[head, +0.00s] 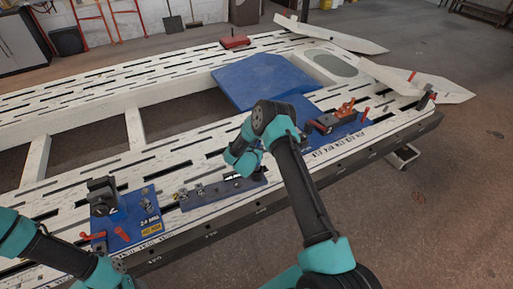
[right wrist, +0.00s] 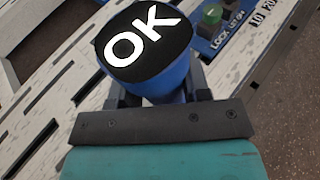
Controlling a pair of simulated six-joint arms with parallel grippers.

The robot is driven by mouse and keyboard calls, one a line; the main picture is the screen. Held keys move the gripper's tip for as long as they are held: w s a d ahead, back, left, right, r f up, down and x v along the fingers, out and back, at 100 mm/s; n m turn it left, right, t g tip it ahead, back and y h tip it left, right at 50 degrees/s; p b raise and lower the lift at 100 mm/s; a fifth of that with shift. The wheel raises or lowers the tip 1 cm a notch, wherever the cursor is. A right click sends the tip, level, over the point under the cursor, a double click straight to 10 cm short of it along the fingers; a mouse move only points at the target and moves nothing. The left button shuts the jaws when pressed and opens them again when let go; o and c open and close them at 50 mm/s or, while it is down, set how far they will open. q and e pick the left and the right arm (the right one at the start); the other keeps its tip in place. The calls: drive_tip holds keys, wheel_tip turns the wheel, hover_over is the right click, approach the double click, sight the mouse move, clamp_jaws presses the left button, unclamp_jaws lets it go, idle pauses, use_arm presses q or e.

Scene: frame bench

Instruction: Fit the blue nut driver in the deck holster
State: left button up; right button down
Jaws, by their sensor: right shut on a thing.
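In the right wrist view my right gripper (right wrist: 160,97) is shut on the blue nut driver (right wrist: 178,85). The driver's rounded black end cap, marked OK in white, faces the camera, and its lower part is hidden. In the head view the right arm bends down over the bench's near rail, and its wrist hides most of the gripper and driver. A grey-blue strip (head: 194,200) with several small fittings lies below the wrist on the rail. I cannot tell whether it is the deck holster. My left arm shows at the lower left, with its gripper out of view.
A blue plate (head: 141,224) with a dark clamp (head: 102,196) and red handles sits left on the rail. Another blue plate (head: 345,130) with red-handled fittings sits right. A large blue panel (head: 262,80) lies behind. The bench frame (head: 134,128) has open gaps.

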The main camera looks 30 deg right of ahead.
drive_tip(key=shift+f, duration=3.9)
idle(0.6)
drive_tip(key=c, duration=0.5)
unclamp_jaws()
drive_tip(key=shift+c, duration=0.2)
drive_tip(key=shift+o, duration=0.2)
drive_tip(key=shift+s+f, duration=0.1)
drive_tip(key=shift+a, duration=0.1)
drive_tip(key=v, duration=1.7)
drive_tip(key=shift+a, duration=0.15)
